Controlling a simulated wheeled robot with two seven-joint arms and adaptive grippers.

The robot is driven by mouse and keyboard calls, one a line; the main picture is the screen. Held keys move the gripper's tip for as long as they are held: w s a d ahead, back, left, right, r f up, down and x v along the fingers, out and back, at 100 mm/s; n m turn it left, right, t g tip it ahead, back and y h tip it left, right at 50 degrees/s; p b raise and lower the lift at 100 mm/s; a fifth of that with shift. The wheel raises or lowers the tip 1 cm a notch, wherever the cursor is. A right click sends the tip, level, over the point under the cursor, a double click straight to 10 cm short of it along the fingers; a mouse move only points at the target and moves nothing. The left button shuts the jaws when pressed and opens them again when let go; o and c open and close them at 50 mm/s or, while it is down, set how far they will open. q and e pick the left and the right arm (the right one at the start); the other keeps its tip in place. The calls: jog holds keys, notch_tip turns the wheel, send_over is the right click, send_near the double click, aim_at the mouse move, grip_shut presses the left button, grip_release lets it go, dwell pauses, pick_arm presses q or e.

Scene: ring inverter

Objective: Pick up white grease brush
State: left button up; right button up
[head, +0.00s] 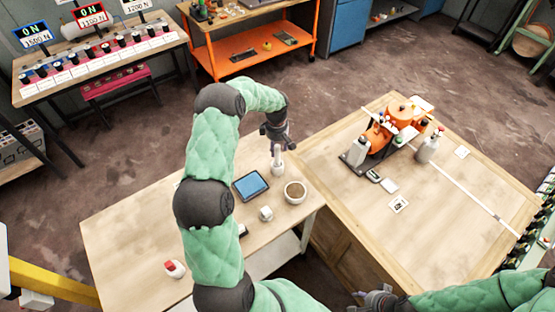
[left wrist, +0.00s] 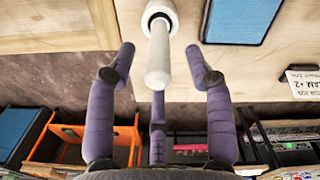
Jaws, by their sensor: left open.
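The white grease brush (head: 276,154) stands upright in a small white holder (head: 277,170) near the back edge of the left wooden table. In the left wrist view the brush's white handle (left wrist: 158,60) points toward my gripper, with the holder (left wrist: 160,10) behind it. My left gripper (head: 276,137) is just above the brush, and its purple fingers (left wrist: 160,62) are spread open around the handle's end without visible contact. My right gripper (head: 372,298) is low at the bottom edge, away from the brush; its fingers are too small to read.
A blue-screened tablet (head: 251,186), a bowl of brown grains (head: 295,192) and a white mug (head: 265,213) stand near the brush. A red-topped item (head: 174,268) sits at the front left. The right table (head: 450,225) bears an orange machine (head: 380,135) and a grey bottle (head: 428,150).

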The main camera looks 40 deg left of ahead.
aim_at(277, 152)
pick_arm(q)
notch_tip(277, 152, down, 4)
jog(key=shift+w+f, duration=0.1)
jog(key=shift+w, duration=0.05)
grip_shut()
dwell(0.3)
